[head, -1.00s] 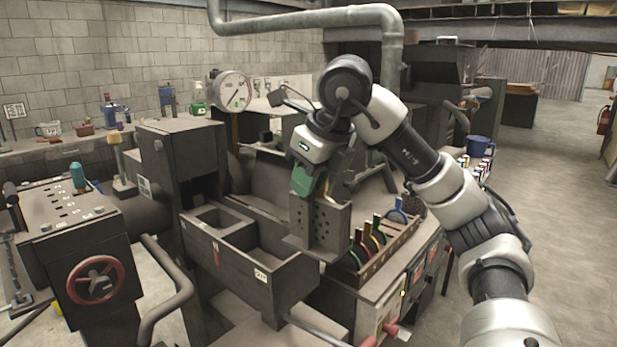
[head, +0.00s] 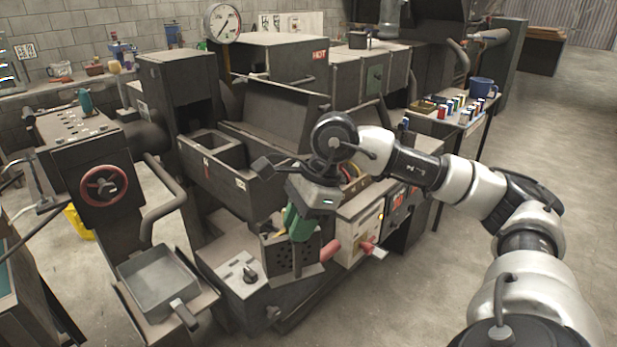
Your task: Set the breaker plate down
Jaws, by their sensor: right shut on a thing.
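The breaker plate (head: 283,264) is a dark grey piece with several round holes and a flat lip at its lower edge. It shows in the head view, low in the middle, in front of the machine. My right gripper (head: 298,226), with green fingers, points down and is shut on the plate's upper part. The plate looks roughly upright and held up; whether its lower edge touches anything I cannot tell. My left gripper is out of view.
A grey switch panel (head: 238,275) is left of the plate, and a pan (head: 160,281) with a handle sits further left. A red-knobbed lever (head: 331,249) is close on the right. An open two-part bin (head: 232,180) is behind. Concrete floor (head: 400,300) is clear at right.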

